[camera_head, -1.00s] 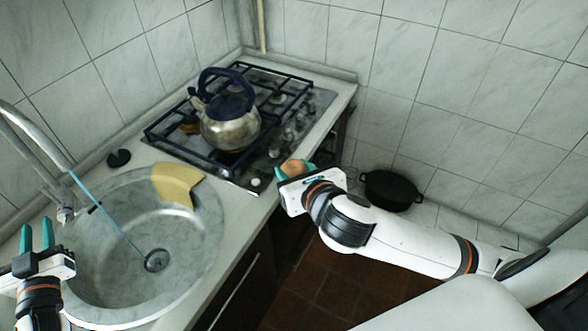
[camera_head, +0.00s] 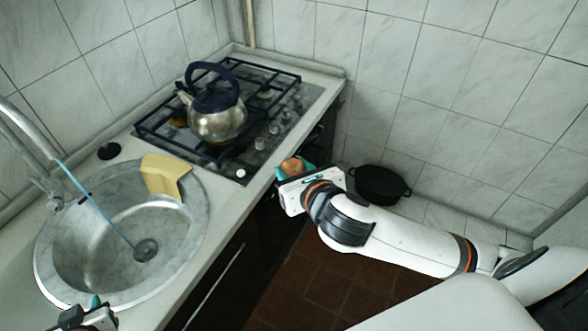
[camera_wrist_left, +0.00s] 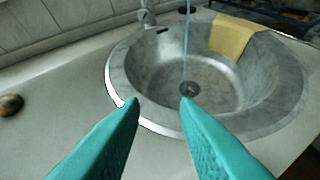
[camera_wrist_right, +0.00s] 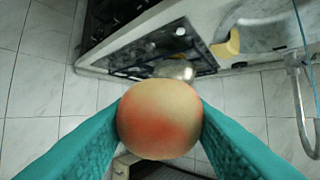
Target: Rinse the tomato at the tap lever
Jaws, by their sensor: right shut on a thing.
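The tomato (camera_head: 291,167), pale orange and red, is in my right gripper (camera_head: 296,172), clear of the counter's front edge near the stove. In the right wrist view the tomato (camera_wrist_right: 160,118) sits between both teal fingers, which touch its sides. My left gripper (camera_head: 88,308) is at the bottom left of the head view, by the sink's near rim. In the left wrist view its fingers (camera_wrist_left: 158,104) are apart and empty, pointing towards the basin. A thin blue water stream (camera_head: 95,205) runs from the tap (camera_head: 30,130) to the drain. I cannot make out the tap lever clearly.
The round sink (camera_head: 197,230) has a yellow cloth (camera_head: 165,177) over its rim. A kettle (camera_head: 217,122) stands on the stove. A black knob-like thing (camera_head: 109,151) and a brown roundish thing (camera_wrist_left: 11,105) lie on the counter. A black pot (camera_head: 380,184) is low by the wall.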

